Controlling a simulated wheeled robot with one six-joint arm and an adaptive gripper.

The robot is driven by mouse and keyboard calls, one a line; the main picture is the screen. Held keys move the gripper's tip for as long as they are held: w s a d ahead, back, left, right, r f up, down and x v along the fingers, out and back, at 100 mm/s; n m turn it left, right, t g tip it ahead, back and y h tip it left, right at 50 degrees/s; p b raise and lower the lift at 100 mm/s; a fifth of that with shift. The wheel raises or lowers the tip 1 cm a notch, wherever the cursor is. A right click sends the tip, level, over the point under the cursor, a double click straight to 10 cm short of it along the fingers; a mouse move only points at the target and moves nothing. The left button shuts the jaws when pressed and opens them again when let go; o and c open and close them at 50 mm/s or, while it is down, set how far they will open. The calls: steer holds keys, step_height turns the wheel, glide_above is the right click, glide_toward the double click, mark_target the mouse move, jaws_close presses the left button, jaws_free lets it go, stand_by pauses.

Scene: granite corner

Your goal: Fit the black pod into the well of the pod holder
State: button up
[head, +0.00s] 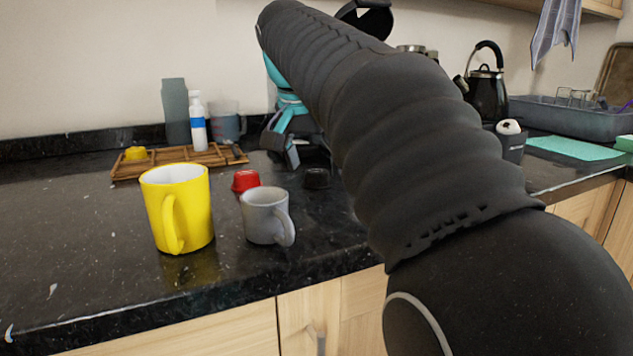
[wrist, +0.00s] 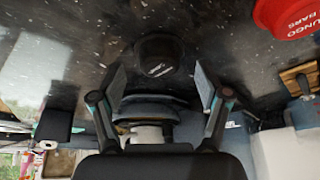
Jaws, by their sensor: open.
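The black pod (head: 316,178) stands on the dark counter, to the right of the red pod. In the wrist view the black pod (wrist: 158,50) shows ahead of and between the two fingers of my gripper (wrist: 160,78). The fingers are spread apart with nothing clamped between them. In the head view my gripper (head: 291,150) is low over the counter, behind and left of the black pod, and my arm hides part of it. I cannot pick out the pod holder or its well with certainty; my arm covers the counter's middle.
A red pod (head: 245,181), grey mug (head: 265,219) and yellow mug (head: 177,212) stand left of the black pod. A wooden rack (head: 228,159) behind bears a yellow piece (head: 136,153) and a bottle (head: 197,125). A kettle (head: 487,96) stands right. The front-left counter is clear.

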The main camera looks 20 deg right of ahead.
mark_target(319, 171)
steer(key=shift+w+d+f, duration=0.15)
steer(key=shift+d+f, duration=0.1)
steer(key=shift+f, duration=0.4)
steer(key=c, duration=1)
steer(key=shift+r, duration=0.1)
steer(key=shift+r, duration=0.45)
steer(key=r, duration=0.2)
steer(key=r+p, duration=0.1)
steer(key=shift+d+r, duration=0.3)
steer(key=shift+r, duration=0.05)
steer(key=s+d+r, duration=0.2)
steer(key=d, duration=0.1)
steer(key=s+d+r, duration=0.2)
steer(key=d, duration=0.1)
steer(key=s+d+r+p, duration=0.1)
steer(key=s+d+r, duration=0.1)
steer(key=d, duration=0.1)
steer(key=shift+d+r, duration=0.1)
steer(key=shift+d, duration=0.1)
